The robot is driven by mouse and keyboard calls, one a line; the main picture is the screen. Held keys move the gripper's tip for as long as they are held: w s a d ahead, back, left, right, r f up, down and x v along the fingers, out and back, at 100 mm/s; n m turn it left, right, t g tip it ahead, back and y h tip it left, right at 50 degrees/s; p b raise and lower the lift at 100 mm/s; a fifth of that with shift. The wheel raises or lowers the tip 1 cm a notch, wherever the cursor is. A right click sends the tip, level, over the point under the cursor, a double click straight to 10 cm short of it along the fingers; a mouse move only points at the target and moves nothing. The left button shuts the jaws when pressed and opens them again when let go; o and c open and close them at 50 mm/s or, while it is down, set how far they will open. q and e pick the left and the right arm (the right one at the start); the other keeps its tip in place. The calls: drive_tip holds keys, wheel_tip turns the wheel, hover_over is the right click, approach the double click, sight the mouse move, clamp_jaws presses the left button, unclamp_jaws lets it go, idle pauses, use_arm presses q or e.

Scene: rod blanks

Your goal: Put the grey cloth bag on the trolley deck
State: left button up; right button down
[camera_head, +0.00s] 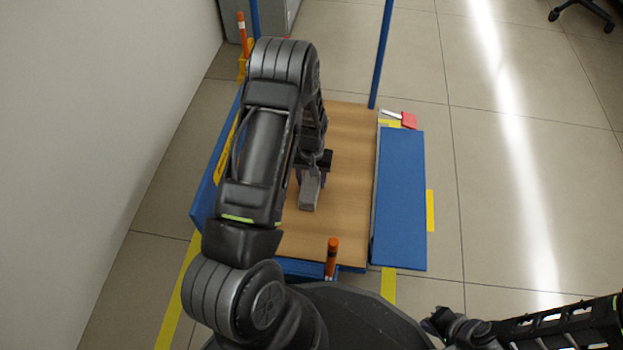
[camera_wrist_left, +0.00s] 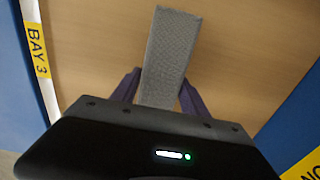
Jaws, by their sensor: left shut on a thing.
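The grey cloth bag (camera_head: 309,195) is a narrow grey block over the trolley's wood-coloured deck (camera_head: 349,150). My left gripper (camera_head: 313,176) is shut on it. In the left wrist view the bag (camera_wrist_left: 170,55) sits between two dark purple fingers of the left gripper (camera_wrist_left: 158,92), with the deck (camera_wrist_left: 105,35) behind it. I cannot tell whether the bag touches the deck. My left arm covers the deck's left part in the head view. My right gripper (camera_head: 443,324) is at the bottom right, off the trolley, dark and too small to read.
Blue side panels (camera_head: 400,200) flank the deck. Blue posts (camera_head: 381,55) rise at its far end. Orange posts (camera_head: 332,258) stand at near and far corners. A red object (camera_head: 409,120) lies at the far right. The deck right of the bag is clear. A wall is left.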

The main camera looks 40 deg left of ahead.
use_arm(q)
drive_tip(key=o, duration=1.4)
drive_tip(key=shift+f, duration=0.1)
drive_tip(key=shift+o, duration=0.2)
wheel_tip(320, 180, up, 12)
drive_tip(key=p, duration=0.5)
drive_tip(key=shift+r, duration=0.2)
